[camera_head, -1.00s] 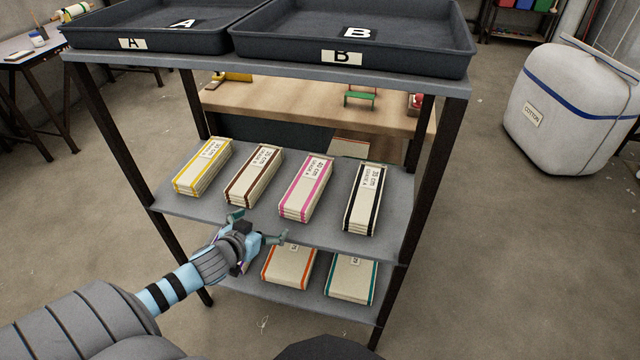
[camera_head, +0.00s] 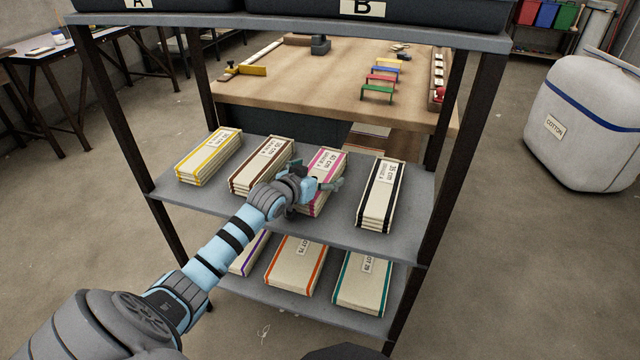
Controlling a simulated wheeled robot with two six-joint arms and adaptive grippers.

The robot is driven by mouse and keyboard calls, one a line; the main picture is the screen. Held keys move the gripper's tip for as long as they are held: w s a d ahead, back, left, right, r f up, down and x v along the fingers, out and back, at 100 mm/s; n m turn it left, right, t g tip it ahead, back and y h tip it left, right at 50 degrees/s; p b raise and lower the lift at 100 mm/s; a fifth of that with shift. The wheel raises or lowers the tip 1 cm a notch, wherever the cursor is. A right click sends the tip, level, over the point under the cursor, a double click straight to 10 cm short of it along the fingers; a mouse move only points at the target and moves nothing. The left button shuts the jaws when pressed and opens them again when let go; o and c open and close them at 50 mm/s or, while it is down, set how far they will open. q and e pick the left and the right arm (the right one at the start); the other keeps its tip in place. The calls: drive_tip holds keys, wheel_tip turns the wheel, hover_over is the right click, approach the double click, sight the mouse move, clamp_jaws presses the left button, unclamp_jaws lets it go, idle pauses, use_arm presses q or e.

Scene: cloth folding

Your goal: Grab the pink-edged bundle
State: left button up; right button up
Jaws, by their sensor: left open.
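The pink-edged bundle (camera_head: 327,165) lies on the upper of the two open shelves, third from the left in a row of bundles. It is a cream stack with pink stripes along its sides and a printed label at its far end. My left gripper (camera_head: 326,181) is open over the near part of this bundle and hides some of it. Whether the fingers touch the bundle cannot be told. My right gripper is not in view.
On the same shelf (camera_head: 402,234) lie a yellow-edged (camera_head: 208,155), a brown-edged (camera_head: 260,165) and a black-edged bundle (camera_head: 380,195). Purple-, orange- (camera_head: 295,264) and teal-edged bundles (camera_head: 362,283) lie below. Dark rack posts (camera_head: 112,110) flank the shelves. Trays sit on top.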

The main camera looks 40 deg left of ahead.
use_arm(q)
drive_tip(key=shift+s+r, duration=0.1)
drive_tip(key=shift+r, duration=0.05)
drive_tip(key=c, duration=1.5)
drive_tip(key=shift+o, duration=0.2)
drive_tip(key=shift+r, duration=0.1)
